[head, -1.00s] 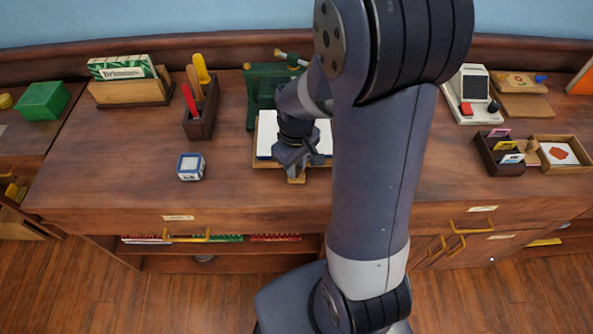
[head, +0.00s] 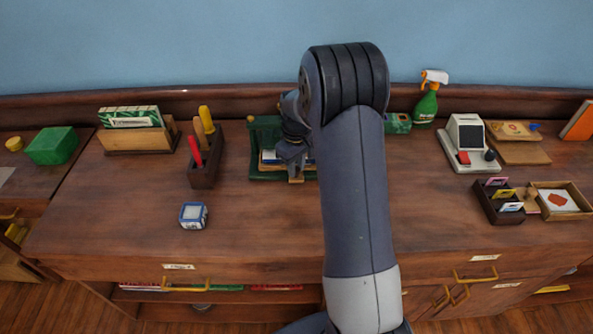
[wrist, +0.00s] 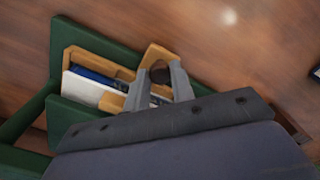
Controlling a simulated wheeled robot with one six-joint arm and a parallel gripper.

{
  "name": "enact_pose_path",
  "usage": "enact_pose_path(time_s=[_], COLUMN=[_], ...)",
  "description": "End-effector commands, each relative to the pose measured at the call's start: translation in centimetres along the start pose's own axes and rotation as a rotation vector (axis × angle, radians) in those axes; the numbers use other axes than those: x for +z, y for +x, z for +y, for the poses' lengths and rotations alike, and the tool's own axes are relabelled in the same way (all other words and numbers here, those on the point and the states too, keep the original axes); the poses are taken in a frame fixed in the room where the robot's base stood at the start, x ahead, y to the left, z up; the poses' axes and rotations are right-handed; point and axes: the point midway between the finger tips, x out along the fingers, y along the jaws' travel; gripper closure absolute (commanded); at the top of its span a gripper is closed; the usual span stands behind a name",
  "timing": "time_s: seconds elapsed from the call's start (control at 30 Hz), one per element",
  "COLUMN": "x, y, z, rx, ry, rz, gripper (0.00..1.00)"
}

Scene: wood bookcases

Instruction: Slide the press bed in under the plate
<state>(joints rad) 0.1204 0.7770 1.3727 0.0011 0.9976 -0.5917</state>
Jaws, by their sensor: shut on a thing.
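The green press (head: 263,136) stands at the back of the desk, partly hidden by my arm. The press bed, a shallow wooden tray (wrist: 98,58), lies within the press's green frame (wrist: 64,32). White paper (wrist: 84,92) and a dark blue item (wrist: 92,75) lie in it. Its front wooden tab sticks out toward me. My gripper (wrist: 158,74) is shut on this tab; in the head view my gripper (head: 295,171) is at the press's front. The plate cannot be made out clearly; my gripper and arm hide much of the press.
A dark tool holder (head: 206,172) with red and yellow handles stands left of the press. A blue-white cube (head: 193,215) sits nearer the front. The desk's front middle is clear.

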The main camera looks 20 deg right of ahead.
Motion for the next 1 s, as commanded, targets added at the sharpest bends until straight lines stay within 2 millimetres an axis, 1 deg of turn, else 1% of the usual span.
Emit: enact_pose_path(time_s=[0.03, 0.37, 0.4, 0.6, 0.63, 0.87, 0.93, 1.0], x=[-0.3, -0.5, -0.5, -0.4, -0.3, -0.3, -0.3, -0.3], y=[-0.2, -0.3, -0.3, -0.2, -0.2, -0.2, -0.5, -1.2], z=[0.3, 0.5, 0.5, 0.4, 0.3, 0.3, 0.3, 0.3], rx=[0.006, 0.011, 0.012, 0.009, 0.008, 0.006, 0.006, 0.007], ry=[0.000, -0.001, -0.001, 0.000, 0.000, -0.001, 0.000, 0.000], rz=[0.008, 0.013, 0.014, 0.010, 0.009, 0.007, 0.007, 0.008], gripper=[1.00, 1.00, 0.74, 0.57, 0.55, 0.55, 0.55, 0.55])
